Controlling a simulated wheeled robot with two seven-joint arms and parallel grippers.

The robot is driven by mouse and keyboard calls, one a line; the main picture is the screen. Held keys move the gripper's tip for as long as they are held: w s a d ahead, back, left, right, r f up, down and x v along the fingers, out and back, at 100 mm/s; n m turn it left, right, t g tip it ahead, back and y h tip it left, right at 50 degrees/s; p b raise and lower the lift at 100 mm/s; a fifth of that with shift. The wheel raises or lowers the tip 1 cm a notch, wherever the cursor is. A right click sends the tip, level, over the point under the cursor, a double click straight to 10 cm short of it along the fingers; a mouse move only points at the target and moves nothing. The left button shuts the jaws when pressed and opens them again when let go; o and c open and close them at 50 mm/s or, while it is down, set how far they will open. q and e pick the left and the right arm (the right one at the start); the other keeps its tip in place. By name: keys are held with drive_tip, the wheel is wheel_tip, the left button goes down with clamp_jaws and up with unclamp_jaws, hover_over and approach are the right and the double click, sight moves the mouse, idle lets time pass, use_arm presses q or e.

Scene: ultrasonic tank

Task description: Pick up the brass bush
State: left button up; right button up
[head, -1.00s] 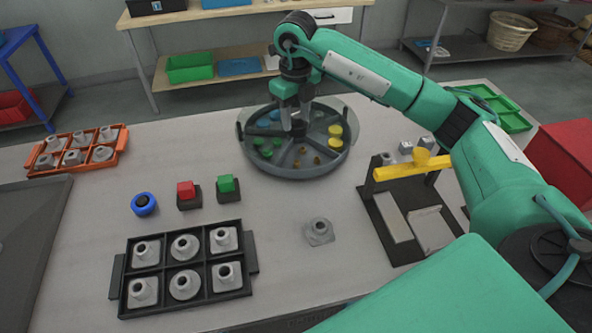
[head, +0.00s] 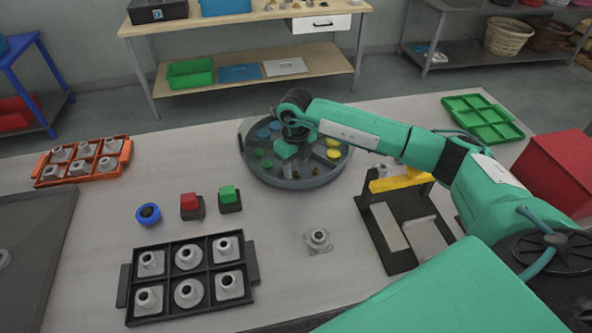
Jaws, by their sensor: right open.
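The round grey tray (head: 250,172) is divided into wedge compartments that hold small coloured parts. Small brown-gold pieces, which look like brass bushes (head: 315,171), lie in its front compartment; they are too small to make out in detail. My right gripper (head: 286,152) is over the middle of the tray, pointing down, just behind and left of these pieces. Its jaws are open; the fingertips are hard to make out and partly hidden by the gripper body. I see nothing held. My left gripper is not in view.
A black tray of grey parts (head: 124,290), a lone grey part (head: 318,240), red (head: 190,202) and green (head: 229,195) buttons and a blue ring (head: 148,214) stand in front. A black fixture with a yellow bar (head: 400,181) is right of the round tray.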

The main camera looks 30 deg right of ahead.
drive_tip(key=shift+f, duration=0.75)
clamp_jaws()
drive_tip(key=shift+r, duration=0.1)
